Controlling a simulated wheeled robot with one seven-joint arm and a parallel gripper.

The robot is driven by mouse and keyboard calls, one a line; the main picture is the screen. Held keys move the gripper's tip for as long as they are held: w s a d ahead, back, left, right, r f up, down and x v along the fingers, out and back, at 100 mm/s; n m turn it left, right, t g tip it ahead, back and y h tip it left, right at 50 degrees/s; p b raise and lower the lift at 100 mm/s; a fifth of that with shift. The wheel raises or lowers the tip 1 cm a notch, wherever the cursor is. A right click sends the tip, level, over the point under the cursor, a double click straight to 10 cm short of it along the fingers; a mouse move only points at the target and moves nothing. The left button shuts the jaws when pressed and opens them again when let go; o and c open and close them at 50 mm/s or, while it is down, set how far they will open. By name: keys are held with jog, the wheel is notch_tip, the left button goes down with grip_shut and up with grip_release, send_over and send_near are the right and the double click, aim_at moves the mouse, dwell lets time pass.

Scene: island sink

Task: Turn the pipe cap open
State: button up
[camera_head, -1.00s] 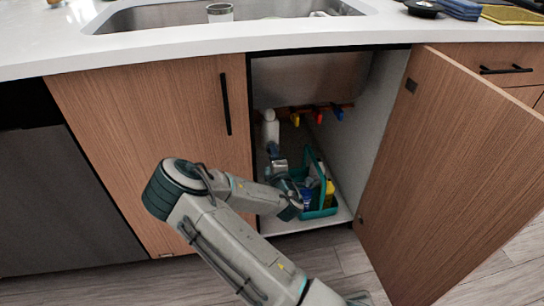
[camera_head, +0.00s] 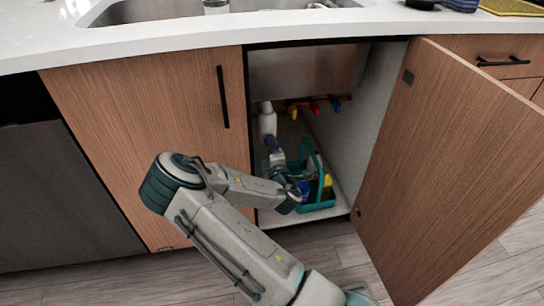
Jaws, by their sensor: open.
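A white upright pipe-like part (camera_head: 267,121) shows inside the open cabinet under the sink, near the left side of the opening. I cannot make out a separate cap on it; its lower end is hidden behind my gripper. My arm reaches in from the lower front, and its wrist bends upward inside the opening. My gripper (camera_head: 271,143) is open, just below and in front of the white part. Whether the fingers touch it or stand around it is too small to tell.
A teal caddy (camera_head: 320,206) with bottles stands on the cabinet floor, right of my wrist. Red, yellow and blue valve handles (camera_head: 314,107) sit on the back wall. The open door (camera_head: 450,170) swings out at right; the closed door (camera_head: 150,130) is at left.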

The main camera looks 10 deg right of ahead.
jog(key=s+p, duration=0.3)
jog(key=s, duration=1)
jog(key=shift+s, duration=0.3)
